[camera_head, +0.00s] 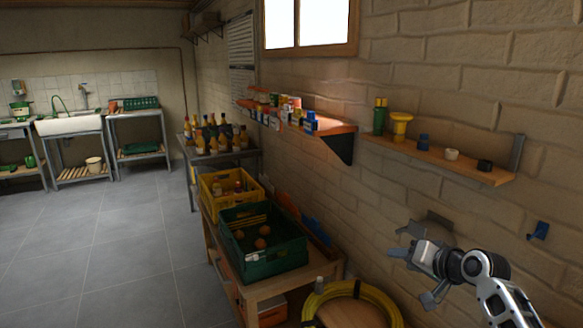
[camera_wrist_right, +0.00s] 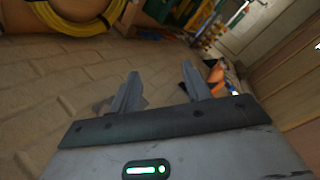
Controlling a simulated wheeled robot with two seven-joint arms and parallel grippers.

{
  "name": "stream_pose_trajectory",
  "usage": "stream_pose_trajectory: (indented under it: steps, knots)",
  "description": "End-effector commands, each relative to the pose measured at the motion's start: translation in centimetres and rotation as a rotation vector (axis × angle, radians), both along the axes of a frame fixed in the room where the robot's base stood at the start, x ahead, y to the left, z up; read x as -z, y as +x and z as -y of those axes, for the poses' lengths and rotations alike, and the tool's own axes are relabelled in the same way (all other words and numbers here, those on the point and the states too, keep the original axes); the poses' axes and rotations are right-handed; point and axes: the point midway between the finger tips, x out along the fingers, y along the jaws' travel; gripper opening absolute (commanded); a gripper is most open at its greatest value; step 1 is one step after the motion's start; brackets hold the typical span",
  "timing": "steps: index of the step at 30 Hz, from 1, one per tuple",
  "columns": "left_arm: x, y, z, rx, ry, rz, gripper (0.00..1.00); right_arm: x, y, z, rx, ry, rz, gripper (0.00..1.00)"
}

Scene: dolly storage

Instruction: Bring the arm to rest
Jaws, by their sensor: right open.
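My right gripper (camera_head: 418,268) is in the lower right of the head view, in front of the brick wall and below the wooden wall shelf. Its fingers are spread and nothing is between them. My right arm reaches in from the lower right corner of the head view. My left gripper is not in either view.
A wooden shelf (camera_head: 437,160) with small pots is above the gripper. A yellow hose coil (camera_head: 372,291) lies to its lower left. A green crate (camera_head: 262,265) and a yellow crate (camera_head: 212,203) stand on a wooden bench. The tiled floor (camera_head: 100,240) at left is clear.

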Motion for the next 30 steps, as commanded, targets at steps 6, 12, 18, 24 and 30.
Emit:
stream_pose_trajectory:
  steps: [6,12,18,24,30]
  knots:
    - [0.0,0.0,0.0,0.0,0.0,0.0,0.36,-4.2,3.2,6.6,0.133,-0.558,0.351,0.48]
    - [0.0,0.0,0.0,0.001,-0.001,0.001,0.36,-8.9,3.8,8.7,0.156,-0.984,0.588,0.48]
    - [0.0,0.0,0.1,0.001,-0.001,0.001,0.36,-0.9,-0.1,5.1,0.058,-0.949,0.515,0.48]
    - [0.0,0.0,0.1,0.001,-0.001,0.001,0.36,7.6,-6.7,0.8,-0.049,-0.886,0.42,0.48]
    - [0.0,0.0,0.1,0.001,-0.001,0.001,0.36,16.1,-17.9,-4.5,-0.163,-0.778,0.283,0.48]
